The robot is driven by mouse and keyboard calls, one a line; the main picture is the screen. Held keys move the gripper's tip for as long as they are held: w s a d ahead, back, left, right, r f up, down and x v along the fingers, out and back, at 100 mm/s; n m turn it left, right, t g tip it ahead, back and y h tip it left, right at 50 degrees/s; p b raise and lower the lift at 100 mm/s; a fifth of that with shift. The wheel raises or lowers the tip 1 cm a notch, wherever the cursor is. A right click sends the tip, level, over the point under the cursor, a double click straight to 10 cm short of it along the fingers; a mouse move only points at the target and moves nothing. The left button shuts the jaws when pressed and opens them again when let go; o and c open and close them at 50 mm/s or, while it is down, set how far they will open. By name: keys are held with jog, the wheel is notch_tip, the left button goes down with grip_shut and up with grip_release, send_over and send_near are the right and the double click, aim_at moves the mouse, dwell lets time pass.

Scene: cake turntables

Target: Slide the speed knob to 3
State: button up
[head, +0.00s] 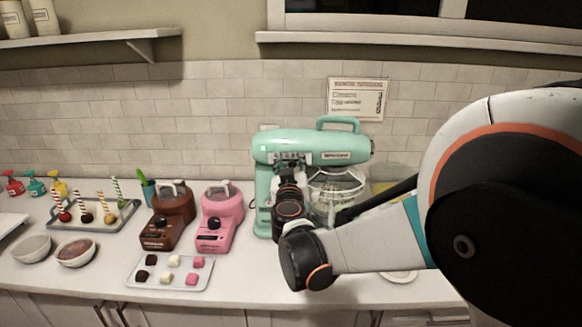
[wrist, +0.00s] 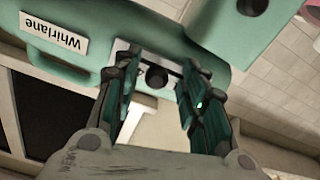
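The mint-green stand mixer (head: 340,148) stands on the counter in the middle of the head view. Its speed panel (head: 283,157) is on the side of the mixer head, partly covered by my arm. In the wrist view the black round speed knob (wrist: 157,77) sits on a light plate on the mixer body. My gripper (wrist: 158,68) is open, with one finger on each side of the knob and a visible gap to both. In the head view my gripper (head: 289,168) is right at the panel. The number beside the knob cannot be read.
A glass bowl (head: 338,185) is under the mixer head. Brown (head: 171,215) and pink (head: 220,217) machines stand left of the mixer, with a tray (head: 195,283) of small sweets in front. A wall sign (head: 357,98) hangs behind. My arm covers the right side.

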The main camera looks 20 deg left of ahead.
jog(key=v, duration=1.2)
jog(key=shift+s, duration=0.1)
